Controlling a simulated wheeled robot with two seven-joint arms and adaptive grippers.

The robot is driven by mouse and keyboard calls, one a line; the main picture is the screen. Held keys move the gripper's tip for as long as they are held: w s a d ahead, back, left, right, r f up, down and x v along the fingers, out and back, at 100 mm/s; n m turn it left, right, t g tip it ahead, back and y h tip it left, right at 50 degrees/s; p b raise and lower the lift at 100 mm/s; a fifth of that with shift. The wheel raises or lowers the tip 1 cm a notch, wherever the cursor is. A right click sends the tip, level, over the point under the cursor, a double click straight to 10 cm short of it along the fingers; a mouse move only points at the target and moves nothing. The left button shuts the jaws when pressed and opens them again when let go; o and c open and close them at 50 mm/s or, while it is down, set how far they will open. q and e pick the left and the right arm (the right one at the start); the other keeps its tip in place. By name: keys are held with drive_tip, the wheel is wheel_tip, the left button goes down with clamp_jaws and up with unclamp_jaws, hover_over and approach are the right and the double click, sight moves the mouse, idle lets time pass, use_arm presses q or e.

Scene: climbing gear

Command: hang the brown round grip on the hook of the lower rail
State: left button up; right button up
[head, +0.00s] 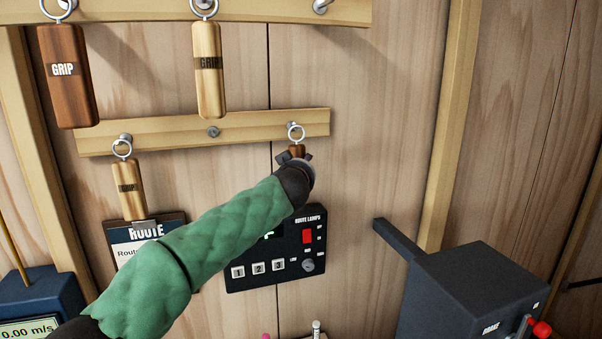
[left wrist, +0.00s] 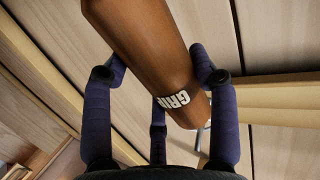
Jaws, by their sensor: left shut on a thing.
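My left gripper (head: 298,160) is shut on the brown round grip, its fingers around the body. In the head view only the top of the brown round grip (head: 297,150) shows above my gripper, with its metal ring. The ring overlaps the hook (head: 291,125) at the right end of the lower rail (head: 240,126); I cannot tell whether it is around the hook or just in front. In the left wrist view the brown round grip (left wrist: 145,40) lies between the dark fingers of my left gripper (left wrist: 160,85), its label showing. My right gripper is not in view.
A brown grip (head: 68,85) and a pale grip (head: 208,80) hang from the upper rail (head: 270,10). A small pale grip (head: 129,185) hangs at the lower rail's left. A black control panel (head: 290,262) is below my gripper; a dark box (head: 470,295) stands lower right.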

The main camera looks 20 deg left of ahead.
use_arm(q)
drive_tip(key=shift+r, duration=0.1)
drive_tip(key=o, duration=1.3)
drive_tip(key=shift+o, duration=0.2)
